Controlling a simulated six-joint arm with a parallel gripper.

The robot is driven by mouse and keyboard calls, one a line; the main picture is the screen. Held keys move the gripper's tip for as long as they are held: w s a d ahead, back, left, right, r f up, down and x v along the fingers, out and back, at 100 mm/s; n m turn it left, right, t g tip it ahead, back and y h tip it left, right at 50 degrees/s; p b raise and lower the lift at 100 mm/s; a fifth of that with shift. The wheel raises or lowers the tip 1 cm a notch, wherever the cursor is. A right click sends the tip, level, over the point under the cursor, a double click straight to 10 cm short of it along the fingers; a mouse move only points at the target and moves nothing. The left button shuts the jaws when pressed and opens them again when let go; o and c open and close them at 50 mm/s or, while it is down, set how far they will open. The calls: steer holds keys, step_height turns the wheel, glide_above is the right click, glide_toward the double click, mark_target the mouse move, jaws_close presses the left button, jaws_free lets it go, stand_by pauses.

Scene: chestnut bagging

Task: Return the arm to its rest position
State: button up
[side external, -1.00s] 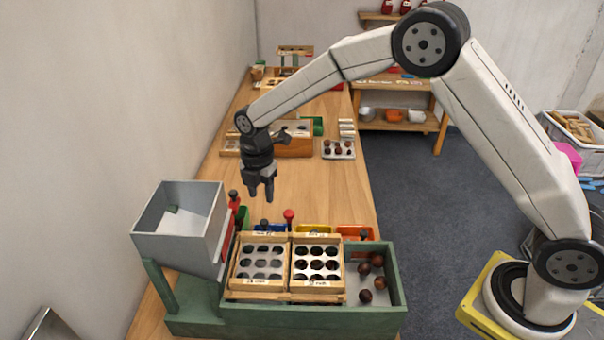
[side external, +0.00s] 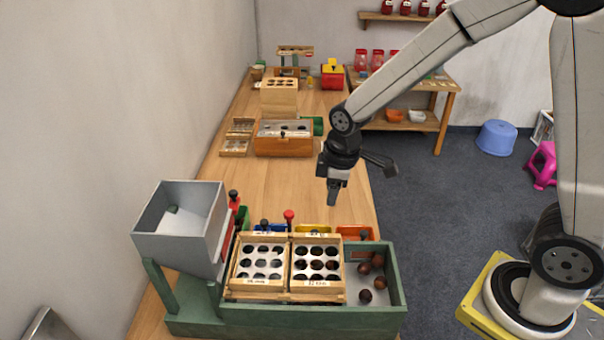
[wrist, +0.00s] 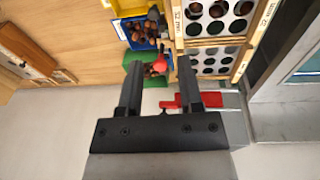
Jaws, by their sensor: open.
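My gripper (side external: 333,190) hangs in the air above the wooden table, behind the right part of the green sorting box in the side view. It points down and holds nothing. In the wrist view my gripper (wrist: 158,85) shows two dark fingers standing apart with nothing between them. The green box (side external: 300,322) carries two wooden sieve trays, a left one (side external: 234,268) and a right one (side external: 342,268). Several brown chestnuts (side external: 365,296) lie in the grey bay at its right.
A grey hopper (side external: 207,235) stands at the left of the box. A red-topped handle (side external: 289,216) sticks up behind the trays. Blue, yellow and orange bins (side external: 354,231) line the box's back. A wooden case (side external: 283,146) stands farther back. The table between is clear.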

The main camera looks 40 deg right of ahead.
steer(key=s+d+m+t, duration=0.1)
steer(key=s+d+m, duration=0.2)
steer(key=s+m, duration=0.5)
steer(key=shift+s+d+f, duration=0.15)
steer(key=shift+s+f, duration=0.1)
steer(key=shift+s, duration=0.9)
steer(key=shift+w, duration=0.1)
steer(key=c, duration=0.5)
steer(key=shift+w+r, duration=0.1)
steer(key=shift+w, duration=0.1)
jaws_close()
steer(key=w+a+r+n, duration=0.2)
steer(key=w+a+n, duration=0.2)
steer(key=w, duration=0.6)
steer(key=w+a+r+n+g, duration=0.1)
steer(key=w+a+n, duration=0.3)
steer(key=w+a, duration=0.4)
steer(key=w+r, duration=0.1)
steer(key=w, duration=0.2)
steer(key=shift+n+g, duration=0.3)
